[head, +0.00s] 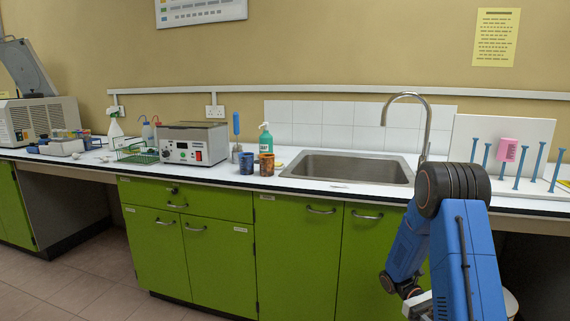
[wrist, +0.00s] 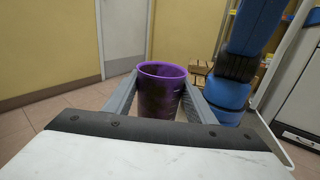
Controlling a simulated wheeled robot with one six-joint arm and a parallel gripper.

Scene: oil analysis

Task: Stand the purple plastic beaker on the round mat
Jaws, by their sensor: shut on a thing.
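The purple plastic beaker (wrist: 162,92) is in the wrist view, upright with its open rim facing up. My gripper (wrist: 160,84) is shut on it, with one grey finger on each side. The beaker is held in the air with the floor and a wall behind it. Its lower part is hidden behind the gripper's body. In the head view my gripper and the purple beaker do not show clearly. I cannot make out the round mat in either view.
A pink beaker (head: 508,149) hangs on the pegboard (head: 478,130). Bare counter is narrow before the sink.

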